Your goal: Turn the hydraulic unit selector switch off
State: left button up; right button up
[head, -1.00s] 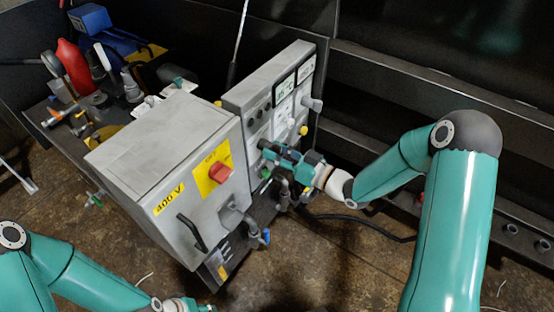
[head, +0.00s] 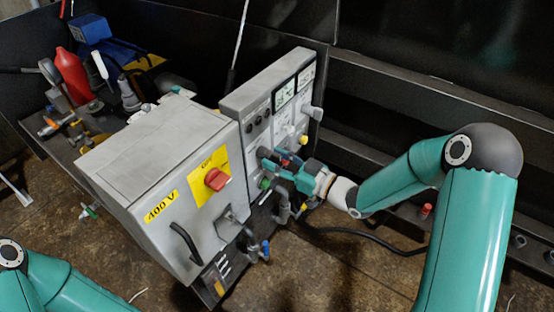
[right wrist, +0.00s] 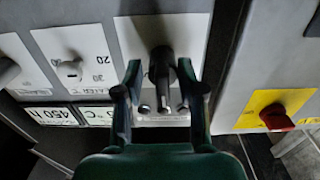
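A black selector switch handle (right wrist: 162,70) sits on a white plate on the grey control panel in the right wrist view; I cannot read its label. My right gripper (right wrist: 160,85) is open, with one finger on each side of the handle and visible gaps beside it. Whether a finger touches it is unclear. In the head view the right gripper (head: 267,160) is at the front of the control panel (head: 262,97), and its fingers hide the switch. My left gripper is out of view; only part of its arm shows at bottom left.
A grey 400 V cabinet (head: 150,150) with a red rotary switch (head: 216,180) on a yellow plate stands left of the panel. A green button (head: 265,183) is just below the right gripper. A black cable (head: 370,241) lies on the floor.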

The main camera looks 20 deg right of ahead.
dwell(0.4)
jog(key=v, duration=1.2)
